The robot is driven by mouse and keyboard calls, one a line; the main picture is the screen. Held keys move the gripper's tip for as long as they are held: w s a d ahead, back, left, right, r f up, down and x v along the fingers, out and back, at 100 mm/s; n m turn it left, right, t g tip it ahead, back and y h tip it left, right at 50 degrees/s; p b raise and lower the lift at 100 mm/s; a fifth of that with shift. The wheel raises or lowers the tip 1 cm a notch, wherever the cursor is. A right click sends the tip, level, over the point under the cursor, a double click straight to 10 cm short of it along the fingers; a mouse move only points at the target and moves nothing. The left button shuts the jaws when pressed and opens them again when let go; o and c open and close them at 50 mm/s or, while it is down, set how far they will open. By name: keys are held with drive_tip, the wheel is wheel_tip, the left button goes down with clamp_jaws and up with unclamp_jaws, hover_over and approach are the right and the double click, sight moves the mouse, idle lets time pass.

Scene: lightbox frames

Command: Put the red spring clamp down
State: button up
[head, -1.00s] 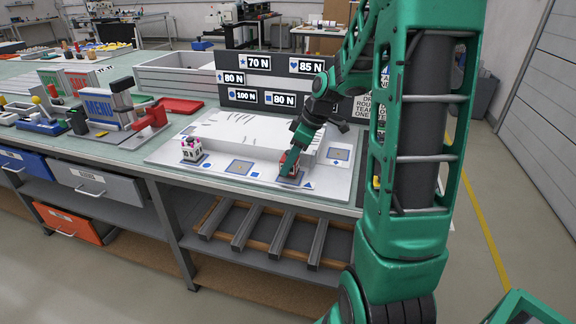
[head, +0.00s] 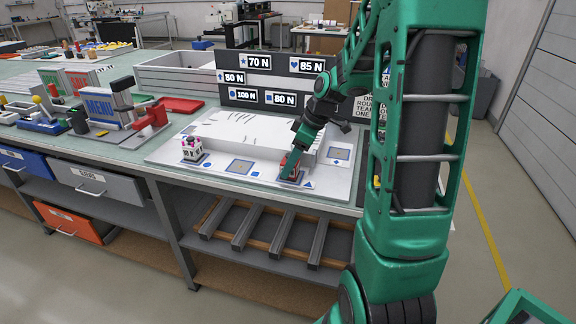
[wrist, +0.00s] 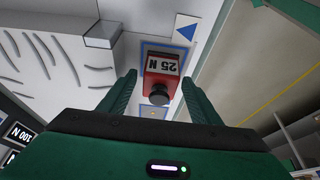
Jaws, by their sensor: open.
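The red spring clamp (head: 291,160) stands on a small blue-edged pad at the front of the white board (head: 215,178). In the wrist view the clamp (wrist: 162,68) shows a white "25 N" label and a dark round knob. My gripper (wrist: 160,75) is open, with one green finger on each side of the clamp and a gap showing on both sides. In the head view my gripper (head: 293,165) reaches down over the clamp and hides part of it. The clamp's underside is hidden.
A raised white step (head: 245,130) lies behind the clamp. A dark sign panel (head: 262,80) with force labels stands at the back. The table's front edge is close.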

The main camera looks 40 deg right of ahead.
drive_tip(key=v, duration=1)
drive_tip(key=s+a+f+m+g+h, duration=0.1)
drive_tip(key=s+a+f+m+g, duration=0.1)
drive_tip(key=s+m, duration=0.5)
drive_tip(key=s+a+f+m+g+h, duration=0.1)
drive_tip(key=s+m, duration=0.6)
drive_tip(key=s, duration=1.1)
drive_tip(key=a+f, duration=0.1)
drive_tip(key=a, duration=0.1)
drive_tip(key=shift+a+f+g+h, duration=0.3)
drive_tip(key=shift+f+g, duration=0.05)
drive_tip(key=shift+g, duration=0.05)
drive_tip(key=shift+s, duration=0.1)
